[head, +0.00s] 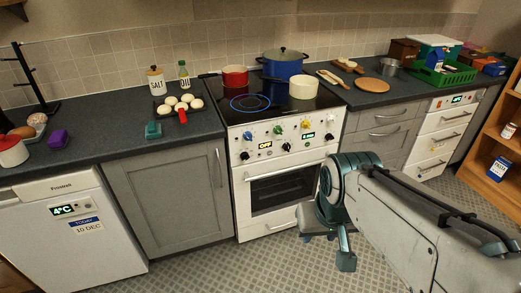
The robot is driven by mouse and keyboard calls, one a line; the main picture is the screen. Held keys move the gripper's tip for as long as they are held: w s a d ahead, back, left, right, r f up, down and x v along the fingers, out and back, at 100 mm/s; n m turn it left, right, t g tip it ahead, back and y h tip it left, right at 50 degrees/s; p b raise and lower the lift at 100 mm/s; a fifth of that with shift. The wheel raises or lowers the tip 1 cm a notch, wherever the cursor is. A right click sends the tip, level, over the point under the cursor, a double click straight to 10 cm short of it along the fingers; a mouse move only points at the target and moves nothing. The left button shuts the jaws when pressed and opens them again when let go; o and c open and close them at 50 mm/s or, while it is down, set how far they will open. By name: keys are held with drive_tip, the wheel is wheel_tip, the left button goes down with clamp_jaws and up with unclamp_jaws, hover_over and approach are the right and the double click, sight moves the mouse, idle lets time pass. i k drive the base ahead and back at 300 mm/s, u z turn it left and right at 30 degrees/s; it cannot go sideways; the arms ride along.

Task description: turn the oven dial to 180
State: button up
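The white oven (286,190) stands in the middle of the head view, its door shut. Its front panel carries several knobs, some with coloured marks, and two small displays. The left display (265,145) reads OFF; the right display (308,136) is lit green but too small to read surely. A black dial (286,147) sits low between the displays; its setting is too small to read. My gripper (327,248) hangs low in front of the oven's right side, apart from the panel. Its two teal fingers seem spread, with nothing seen between them.
A red pan (235,76), a blue pot (283,64) and a cream pot (303,88) stand on the hob. A blue ring glows on its front left. Grey cabinets flank the oven. The patterned floor (225,265) in front is clear; wooden shelves stand at right.

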sight(244, 155)
drive_tip(key=z, duration=0.05)
drive_tip(key=k, duration=0.5)
drive_tip(key=u, duration=1.1)
drive_tip(key=i, duration=1.05)
drive_tip(key=z, duration=1.7)
